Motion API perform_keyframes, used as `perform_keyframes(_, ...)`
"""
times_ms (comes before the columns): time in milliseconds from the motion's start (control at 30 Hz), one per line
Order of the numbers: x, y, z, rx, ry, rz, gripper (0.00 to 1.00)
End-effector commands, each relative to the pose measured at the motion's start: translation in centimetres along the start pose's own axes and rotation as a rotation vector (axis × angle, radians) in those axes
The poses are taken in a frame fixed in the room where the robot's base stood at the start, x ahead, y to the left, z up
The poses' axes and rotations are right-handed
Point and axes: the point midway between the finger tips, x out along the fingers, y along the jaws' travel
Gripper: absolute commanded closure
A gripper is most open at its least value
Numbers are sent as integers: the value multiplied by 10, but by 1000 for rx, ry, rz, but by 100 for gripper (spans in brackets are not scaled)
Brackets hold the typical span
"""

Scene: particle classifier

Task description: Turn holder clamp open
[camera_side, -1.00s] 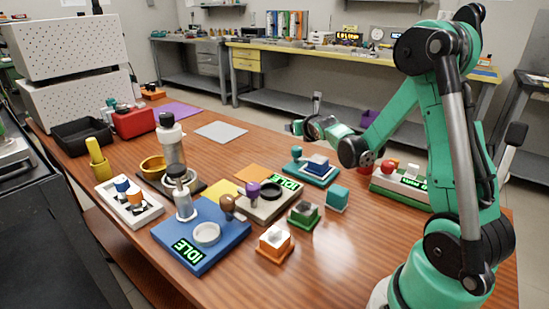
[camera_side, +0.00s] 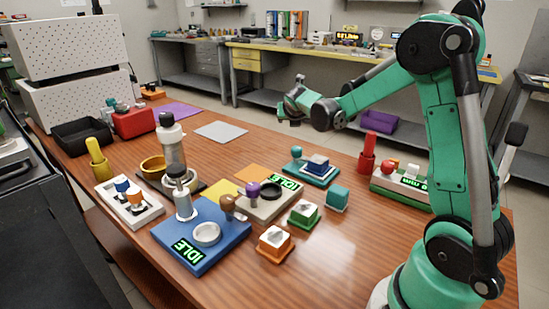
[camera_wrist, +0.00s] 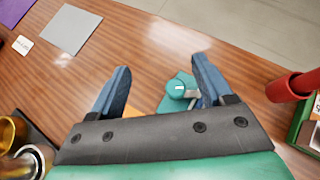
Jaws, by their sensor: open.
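My gripper (camera_side: 290,108) is raised above the far right part of the table. Its two blue fingers are apart and empty in the wrist view (camera_wrist: 163,70). A teal fixture (camera_side: 308,177) stands on the table below, with a blue block (camera_side: 317,162) on it and a round teal knob (camera_side: 295,152) at its left. In the wrist view the knob (camera_wrist: 180,88) shows a pale mark on top and sits near the right finger, below it and apart. Which part is the holder clamp is not labelled. My gripper body hides much of the fixture there.
A red cylinder (camera_side: 368,152) stands to the right, beside a green-and-white box with a red button (camera_side: 390,166). A teal cube (camera_side: 338,196), green block (camera_side: 304,213) and orange block (camera_side: 275,243) stand nearer. The table behind the fixture is clear, with a grey mat (camera_side: 221,131).

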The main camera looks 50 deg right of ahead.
Motion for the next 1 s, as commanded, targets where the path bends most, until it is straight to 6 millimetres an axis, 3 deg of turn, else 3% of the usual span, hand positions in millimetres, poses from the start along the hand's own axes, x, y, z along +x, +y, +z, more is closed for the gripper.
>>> perform_keyframes(267, -3, 11, 0, 141, 5, -308, 27)
perform_keyframes(500, -31, 23, 13, 351, -198, -602, 27)
perform_keyframes(800, 16, 22, -54, 363, -206, -613, 27)
perform_keyframes(1000, 32, 21, -75, 363, -205, -613, 27)
